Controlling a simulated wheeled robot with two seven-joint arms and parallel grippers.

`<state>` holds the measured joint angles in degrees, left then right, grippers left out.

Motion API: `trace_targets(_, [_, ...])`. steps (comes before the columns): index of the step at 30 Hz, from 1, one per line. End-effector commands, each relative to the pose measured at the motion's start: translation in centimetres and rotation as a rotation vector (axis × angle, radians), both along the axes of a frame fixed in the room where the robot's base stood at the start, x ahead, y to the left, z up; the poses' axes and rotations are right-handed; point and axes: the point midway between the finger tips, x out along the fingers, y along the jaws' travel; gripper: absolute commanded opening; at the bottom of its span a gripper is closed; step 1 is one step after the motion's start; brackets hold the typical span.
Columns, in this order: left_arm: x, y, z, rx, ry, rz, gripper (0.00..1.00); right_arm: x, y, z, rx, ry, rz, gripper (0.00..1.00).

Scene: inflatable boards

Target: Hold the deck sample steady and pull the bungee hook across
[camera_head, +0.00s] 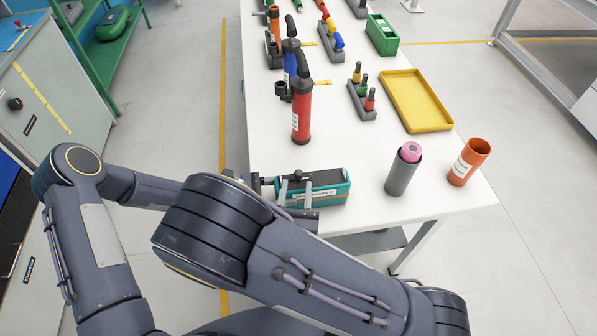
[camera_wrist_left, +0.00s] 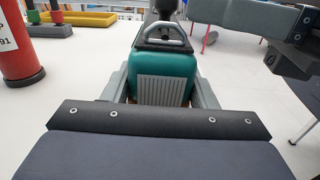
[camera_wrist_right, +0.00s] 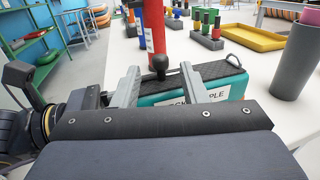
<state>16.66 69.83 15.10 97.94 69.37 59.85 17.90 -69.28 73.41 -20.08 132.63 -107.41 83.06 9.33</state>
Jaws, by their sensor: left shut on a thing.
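The deck sample (camera_head: 335,193), a teal block with a dark top and a white label, lies at the table's near edge. In the left wrist view my left gripper (camera_wrist_left: 162,95) is shut on its ribbed end (camera_wrist_left: 163,90), one finger on each side, below a metal loop. In the right wrist view my right gripper (camera_wrist_right: 160,88) is open over the sample's labelled side. A black ball knob (camera_wrist_right: 160,64) stands between its fingers, with gaps on both sides. The knob also shows in the head view (camera_head: 298,174). The bungee and hook cannot be made out clearly.
A red pump (camera_head: 301,115) stands just behind the sample. A grey tube with a pink roll (camera_head: 402,172) and an orange tube (camera_head: 469,162) stand to the right. A yellow tray (camera_head: 417,101) lies farther back. The table's near edge is close.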

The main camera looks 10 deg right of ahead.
Motion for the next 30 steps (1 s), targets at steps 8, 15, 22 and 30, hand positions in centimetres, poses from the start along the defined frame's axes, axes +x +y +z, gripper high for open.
trace_targets(8, [0.0, 0.0, 0.0, 0.000, 0.000, 0.000, 0.26, 4.2, -1.2, 0.0, 0.002, -0.001, -0.003, 0.39])
trace_targets(15, [0.0, 0.0, 0.0, 0.000, 0.000, 0.001, 0.26, 5.2, -1.4, 0.0, 0.001, 0.001, 0.000, 0.39])
trace_targets(22, [0.0, 0.0, 0.0, 0.000, 0.000, 0.000, 0.26, 5.2, -1.4, 0.0, 0.001, 0.001, -0.001, 0.34])
trace_targets(30, [0.0, 0.0, 0.0, 0.000, 0.000, 0.000, 0.26, 5.1, -1.4, 0.0, 0.001, 0.001, -0.001, 0.00])
